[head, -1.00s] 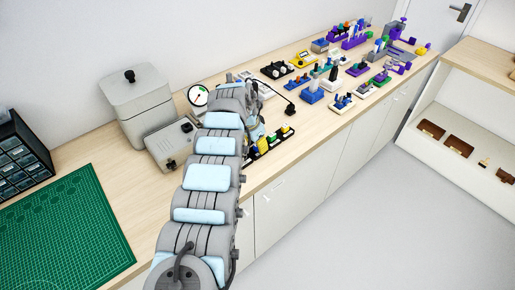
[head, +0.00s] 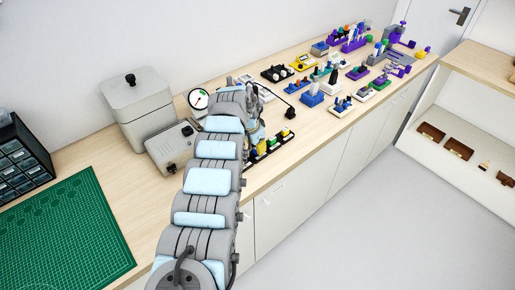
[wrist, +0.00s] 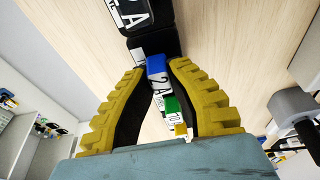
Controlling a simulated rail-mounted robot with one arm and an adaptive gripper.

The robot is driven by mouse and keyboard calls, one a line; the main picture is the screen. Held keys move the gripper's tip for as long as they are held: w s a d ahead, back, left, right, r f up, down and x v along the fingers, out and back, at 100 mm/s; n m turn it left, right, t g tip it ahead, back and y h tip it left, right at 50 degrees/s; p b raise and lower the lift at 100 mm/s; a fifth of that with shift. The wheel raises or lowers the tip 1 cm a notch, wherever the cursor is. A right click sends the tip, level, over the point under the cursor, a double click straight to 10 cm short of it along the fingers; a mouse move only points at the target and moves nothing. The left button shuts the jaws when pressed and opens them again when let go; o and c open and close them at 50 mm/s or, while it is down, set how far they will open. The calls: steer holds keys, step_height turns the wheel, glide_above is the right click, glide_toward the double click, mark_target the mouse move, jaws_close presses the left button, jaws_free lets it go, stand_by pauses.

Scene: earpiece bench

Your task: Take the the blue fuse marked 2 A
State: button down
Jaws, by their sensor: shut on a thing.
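The blue fuse (wrist: 157,66), with a white face marked 2 A, is between the tips of my gripper (wrist: 155,69) in the wrist view. The yellow ribbed fingers are closed on its two sides. Beyond it lies a black holder with a large white 2 A label (wrist: 131,13). I cannot tell whether the fuse still touches the holder. In the head view my arm hides the fuse and most of the gripper.
A green fuse marked 10 (wrist: 172,104) and a yellow piece (wrist: 181,129) show between the fingers. In the head view the black fuse tray (head: 271,145) lies at the bench's front edge. A grey box (head: 172,145) and a dial gauge (head: 198,98) stand close to my arm.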

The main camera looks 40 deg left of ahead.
step_height(320, 180, up, 10)
steer(key=p, duration=0.2)
steer(key=shift+f+p, duration=0.15)
steer(key=shift+p, duration=0.15)
